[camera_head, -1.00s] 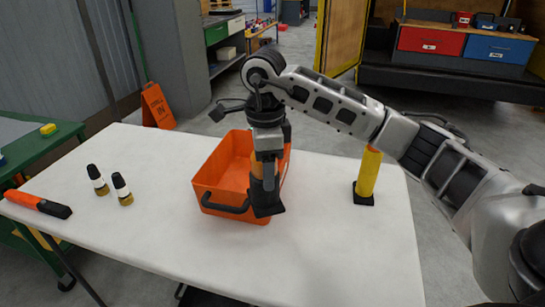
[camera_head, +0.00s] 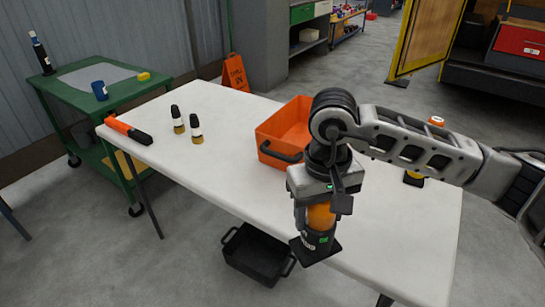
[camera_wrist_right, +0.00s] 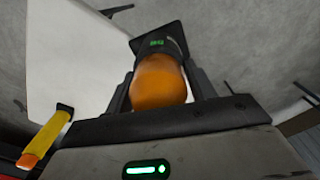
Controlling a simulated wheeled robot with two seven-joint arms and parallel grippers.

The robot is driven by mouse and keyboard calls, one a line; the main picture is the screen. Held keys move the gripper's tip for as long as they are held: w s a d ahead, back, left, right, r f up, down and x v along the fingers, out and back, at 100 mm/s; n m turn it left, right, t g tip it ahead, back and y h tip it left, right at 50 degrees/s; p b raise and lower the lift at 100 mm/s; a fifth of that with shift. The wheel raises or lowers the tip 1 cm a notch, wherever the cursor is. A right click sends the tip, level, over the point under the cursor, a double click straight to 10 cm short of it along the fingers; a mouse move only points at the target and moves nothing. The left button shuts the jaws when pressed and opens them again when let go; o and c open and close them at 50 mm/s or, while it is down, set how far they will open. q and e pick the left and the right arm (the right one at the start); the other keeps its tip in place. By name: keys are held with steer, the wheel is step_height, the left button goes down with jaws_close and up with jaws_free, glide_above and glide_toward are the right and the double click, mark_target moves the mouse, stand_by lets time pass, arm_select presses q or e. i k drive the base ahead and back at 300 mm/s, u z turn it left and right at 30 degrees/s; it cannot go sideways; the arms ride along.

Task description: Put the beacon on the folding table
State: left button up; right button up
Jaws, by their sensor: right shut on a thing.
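The beacon has an orange dome (camera_head: 319,217) and a black body on a square black base (camera_head: 316,251). My right gripper (camera_head: 321,208) is shut on it and holds it roughly upright, base down. In the head view it overlaps the front edge of the white folding table (camera_head: 225,190); I cannot tell how far the base is above the tabletop. In the right wrist view the dome (camera_wrist_right: 158,82) sits between the two fingers (camera_wrist_right: 159,92), with the base beyond it and the white tabletop (camera_wrist_right: 70,70) to the left. My left gripper is not in view.
A black crate (camera_head: 255,258) is on the floor below. A green cart (camera_head: 110,75) stands at left.

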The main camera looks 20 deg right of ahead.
mark_target(230, 112)
steer(key=u, duration=1.3)
steer(key=i, duration=0.95)
steer(key=z, duration=0.65)
steer(key=i, duration=0.5)
steer(key=z, duration=0.6)
